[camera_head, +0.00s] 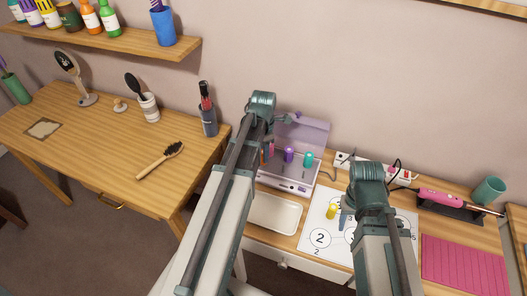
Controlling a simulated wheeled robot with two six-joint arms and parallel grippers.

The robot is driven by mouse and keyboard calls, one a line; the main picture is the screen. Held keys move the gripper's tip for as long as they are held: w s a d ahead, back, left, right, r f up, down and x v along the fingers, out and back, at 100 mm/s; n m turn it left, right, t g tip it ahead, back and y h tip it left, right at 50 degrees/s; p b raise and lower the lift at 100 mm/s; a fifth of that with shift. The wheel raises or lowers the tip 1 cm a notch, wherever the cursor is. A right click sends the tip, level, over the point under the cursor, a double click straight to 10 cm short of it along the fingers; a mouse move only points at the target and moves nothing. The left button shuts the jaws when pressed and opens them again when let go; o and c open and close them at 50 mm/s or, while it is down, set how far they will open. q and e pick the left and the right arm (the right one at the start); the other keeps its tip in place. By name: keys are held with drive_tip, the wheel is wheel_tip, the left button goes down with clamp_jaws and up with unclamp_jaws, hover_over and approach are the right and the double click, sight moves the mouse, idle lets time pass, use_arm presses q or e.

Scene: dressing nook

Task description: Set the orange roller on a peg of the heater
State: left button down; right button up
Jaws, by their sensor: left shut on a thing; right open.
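The heater (291,185) is a pale lilac box with its lid raised, standing on the right-hand table. A purple roller (288,155) and a teal roller (308,159) stand upright in it. My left gripper (267,153) is over the heater's left part, mostly hidden behind my own arm. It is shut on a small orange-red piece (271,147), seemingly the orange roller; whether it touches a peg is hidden. My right gripper (343,219) is open over the white numbered mat (310,232), just right of a yellow roller (331,211).
An empty cream tray (272,214) lies in front of the heater. A power strip (345,160), a pink styling iron (440,197), a teal cup (488,190) and a pink mat (465,265) are to the right. The left table holds brushes and cups.

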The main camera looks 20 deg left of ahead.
use_arm(q)
drive_tip(key=shift+f+b, duration=0.95)
drive_tip(key=shift+f, duration=0.1)
use_arm(e)
drive_tip(key=shift+f, duration=1.05)
use_arm(q)
drive_tip(key=c, duration=0.5)
unclamp_jaws()
drive_tip(key=shift+r, duration=0.1)
use_arm(e)
drive_tip(key=shift+r, duration=0.15)
use_arm(q)
wheel_tip(320, 180, up, 15)
drive_tip(key=p, duration=1.4)
drive_tip(key=shift+f+p, duration=0.2)
drive_tip(key=shift+p, duration=0.2)
use_arm(e)
wheel_tip(320, 180, up, 14)
drive_tip(key=shift+r, duration=0.25)
